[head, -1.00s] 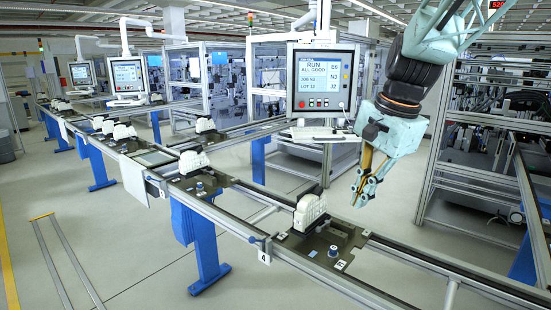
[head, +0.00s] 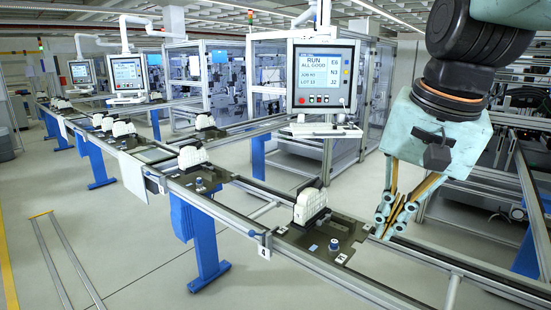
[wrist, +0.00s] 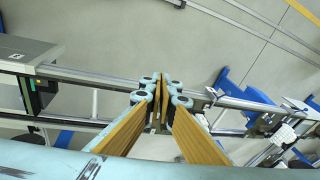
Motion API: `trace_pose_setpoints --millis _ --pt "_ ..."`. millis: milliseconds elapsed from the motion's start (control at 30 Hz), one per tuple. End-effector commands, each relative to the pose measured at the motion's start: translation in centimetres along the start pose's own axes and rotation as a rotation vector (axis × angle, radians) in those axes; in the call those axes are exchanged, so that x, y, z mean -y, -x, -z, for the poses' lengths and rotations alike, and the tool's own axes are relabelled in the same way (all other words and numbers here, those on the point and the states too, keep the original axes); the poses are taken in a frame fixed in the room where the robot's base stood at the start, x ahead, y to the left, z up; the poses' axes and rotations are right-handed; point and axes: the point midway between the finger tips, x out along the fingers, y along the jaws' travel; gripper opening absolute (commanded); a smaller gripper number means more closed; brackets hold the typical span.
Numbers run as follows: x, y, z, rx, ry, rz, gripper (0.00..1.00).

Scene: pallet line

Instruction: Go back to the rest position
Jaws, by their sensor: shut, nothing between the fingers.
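My gripper (head: 391,229) is at the right of the head view, pointing down beside the near pallet on the line. Its fingers are drawn together with nothing between them. The wrist view shows the same closed fingertips (wrist: 162,85) in front of the conveyor rails and the floor.
The conveyor rail (head: 440,262) runs from front right to back left, with more pallets and white parts (head: 193,159) along it. A screen panel (head: 322,76) hangs behind the line. Blue legs (head: 207,241) stand below. Floor (head: 130,245) at the front left is mostly clear.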

Motion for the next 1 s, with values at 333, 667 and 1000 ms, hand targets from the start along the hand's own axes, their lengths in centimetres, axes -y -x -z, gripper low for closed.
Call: trace_pose_setpoints --millis 333,667,1000 --pt "-3.3 0.5 -5.3 -0.032 0.170 -0.009 0.00" --pt "-6.5 0.2 -10.1 -0.059 0.332 -0.023 0.00" --pt "-9.8 -0.7 -14.6 -0.086 0.488 -0.041 0.00"
